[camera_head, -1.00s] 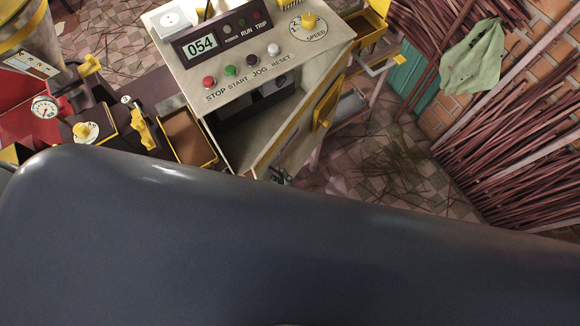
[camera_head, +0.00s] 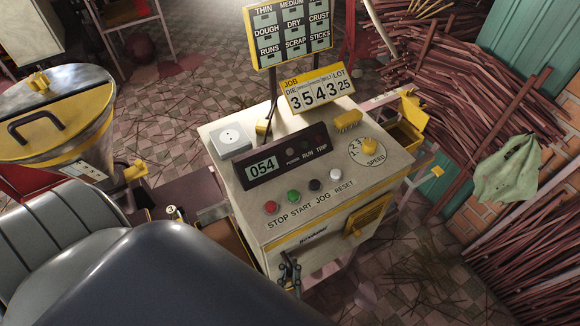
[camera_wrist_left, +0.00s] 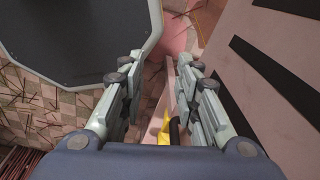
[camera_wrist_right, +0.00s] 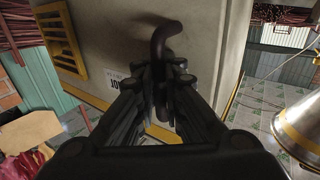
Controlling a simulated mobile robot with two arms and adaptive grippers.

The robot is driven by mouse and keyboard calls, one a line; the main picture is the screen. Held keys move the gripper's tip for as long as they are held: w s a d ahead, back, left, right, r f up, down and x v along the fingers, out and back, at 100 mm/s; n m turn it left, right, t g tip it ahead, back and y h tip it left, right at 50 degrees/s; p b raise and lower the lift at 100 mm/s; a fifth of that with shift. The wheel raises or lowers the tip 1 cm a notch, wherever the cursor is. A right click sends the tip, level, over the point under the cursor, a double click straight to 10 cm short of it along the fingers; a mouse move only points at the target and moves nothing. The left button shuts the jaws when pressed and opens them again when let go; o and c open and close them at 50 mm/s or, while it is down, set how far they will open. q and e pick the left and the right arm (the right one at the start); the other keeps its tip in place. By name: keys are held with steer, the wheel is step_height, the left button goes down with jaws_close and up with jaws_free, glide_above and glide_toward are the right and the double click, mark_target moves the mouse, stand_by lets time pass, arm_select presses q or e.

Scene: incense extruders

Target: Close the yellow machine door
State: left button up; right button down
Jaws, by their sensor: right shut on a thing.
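The yellow-trimmed machine door (camera_head: 325,240) is on the front of the cream machine, below its control panel (camera_head: 300,185). It carries a yellow band and a yellow louvred vent (camera_head: 367,215). No dark interior shows above it; whether it is fully flush I cannot tell. My right gripper (camera_head: 289,272) is at the door's left side. In the right wrist view my right gripper (camera_wrist_right: 163,75) is shut on the dark bent door handle (camera_wrist_right: 165,38), with the door face (camera_wrist_right: 120,45) behind. My left gripper (camera_wrist_left: 160,85) has its fingers apart, away from the door.
A steel hopper with a yellow lid (camera_head: 55,115) stands at the left. Bundles of brown sticks (camera_head: 450,85) and a green cloth (camera_head: 505,170) are at the right. A yellow tray (camera_head: 405,135) juts from the machine's far right side. Tiled floor is partly open at lower right.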

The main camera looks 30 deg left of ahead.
arm_select(q)
steer(key=shift+d, duration=0.2)
arm_select(e)
steer(key=shift+s+a, duration=0.15)
steer(key=shift+a, duration=0.05)
steer(key=c, duration=2)
jaws_free()
steer(key=shift+r, duration=0.1)
arm_select(q)
steer(key=shift+w+a, duration=0.45)
steer(key=shift+w, duration=0.1)
steer(key=shift+d, duration=0.1)
